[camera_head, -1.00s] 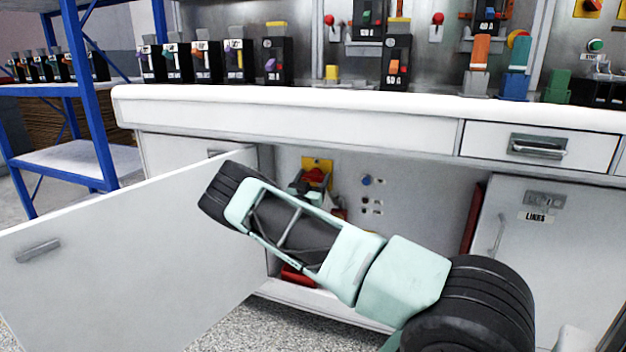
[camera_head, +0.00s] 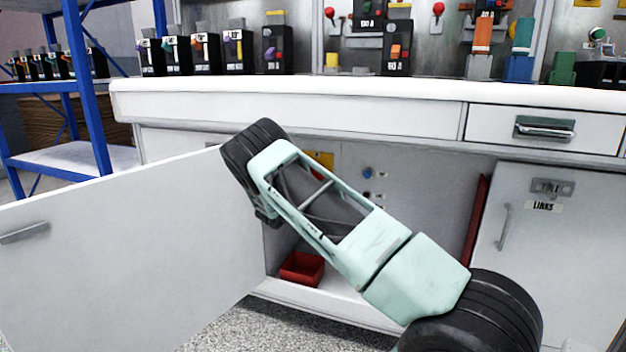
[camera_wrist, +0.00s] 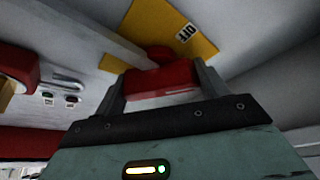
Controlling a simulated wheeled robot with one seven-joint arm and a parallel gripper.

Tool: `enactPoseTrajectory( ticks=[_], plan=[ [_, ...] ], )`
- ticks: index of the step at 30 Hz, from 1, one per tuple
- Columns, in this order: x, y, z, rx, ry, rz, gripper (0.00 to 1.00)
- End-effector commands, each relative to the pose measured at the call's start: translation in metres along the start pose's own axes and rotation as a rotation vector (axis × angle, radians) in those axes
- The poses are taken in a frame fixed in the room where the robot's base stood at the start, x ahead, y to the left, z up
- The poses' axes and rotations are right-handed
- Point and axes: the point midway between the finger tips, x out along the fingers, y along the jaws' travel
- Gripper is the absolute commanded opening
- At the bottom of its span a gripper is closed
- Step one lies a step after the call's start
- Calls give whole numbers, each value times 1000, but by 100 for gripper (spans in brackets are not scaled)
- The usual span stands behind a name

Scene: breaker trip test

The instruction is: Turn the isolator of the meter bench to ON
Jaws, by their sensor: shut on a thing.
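The isolator has a red handle (camera_wrist: 160,82) on a yellow plate (camera_wrist: 180,28) with a label reading OFF, in the wrist view. My gripper (camera_wrist: 158,84) is shut on the red handle, one finger on each side of it. A second label and the handle's exact angle relative to it cannot be made out. In the head view only a sliver of the yellow plate (camera_head: 322,160) shows, inside the open cupboard under the bench.
The cupboard door (camera_head: 130,255) stands open at left. A red bin (camera_head: 302,268) lies on the cupboard floor. A closed locker door marked LINKS (camera_head: 560,235) is at right. Breakers (camera_head: 277,48) stand on the bench top (camera_head: 300,88).

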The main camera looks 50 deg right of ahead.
Motion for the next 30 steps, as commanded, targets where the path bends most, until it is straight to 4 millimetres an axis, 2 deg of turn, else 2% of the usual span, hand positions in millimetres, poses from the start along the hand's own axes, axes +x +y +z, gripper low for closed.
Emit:
enactPoseTrajectory(
  ticks=[18, 30],
  plan=[
    [0, 1, 1, 537, 1, 224, 50],
    [-1, 1, 1, 773, -1, 322, 50]
  ],
)
